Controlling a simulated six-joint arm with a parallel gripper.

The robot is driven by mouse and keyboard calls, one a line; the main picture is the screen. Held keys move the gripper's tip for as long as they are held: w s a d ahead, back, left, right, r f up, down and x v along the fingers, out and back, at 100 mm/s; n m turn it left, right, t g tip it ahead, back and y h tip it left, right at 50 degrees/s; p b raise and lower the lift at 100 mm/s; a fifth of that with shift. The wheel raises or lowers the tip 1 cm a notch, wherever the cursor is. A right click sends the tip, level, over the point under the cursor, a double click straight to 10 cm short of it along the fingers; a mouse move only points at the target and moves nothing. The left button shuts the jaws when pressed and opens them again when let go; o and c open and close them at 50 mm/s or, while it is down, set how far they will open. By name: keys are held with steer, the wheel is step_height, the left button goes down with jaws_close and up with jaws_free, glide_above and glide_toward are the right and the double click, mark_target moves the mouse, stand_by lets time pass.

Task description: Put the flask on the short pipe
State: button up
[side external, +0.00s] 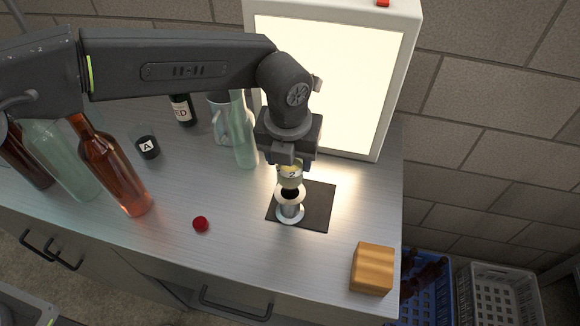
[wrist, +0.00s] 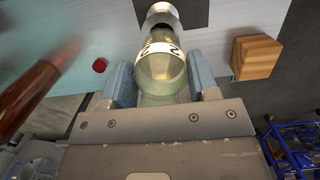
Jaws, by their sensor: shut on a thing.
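My gripper (side external: 290,157) points down over the dark mat and is shut on the flask (side external: 290,171), a small glass vessel with yellowish content. In the wrist view the flask (wrist: 163,72) sits between both fingers (wrist: 162,88), its pale label with a dark "2" facing the camera. The short pipe (side external: 290,213) is metal with a wide flange at its top and base, and stands upright on the mat. The flask is directly above its top; I cannot tell whether they touch. The pipe (wrist: 162,12) also shows beyond the flask in the wrist view, partly hidden.
The dark mat (side external: 318,207) lies before a bright light panel (side external: 335,75). A pale green bottle (side external: 244,140) stands close left of my gripper. A wooden block (side external: 373,268) is near the front right edge, a red cap (side external: 201,224) at front left. An amber bottle (side external: 113,170) stands farther left.

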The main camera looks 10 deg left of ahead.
mark_target(290, 171)
steer(key=shift+f, duration=1.9)
steer(key=shift+f, duration=0.15)
steer(key=o, duration=1)
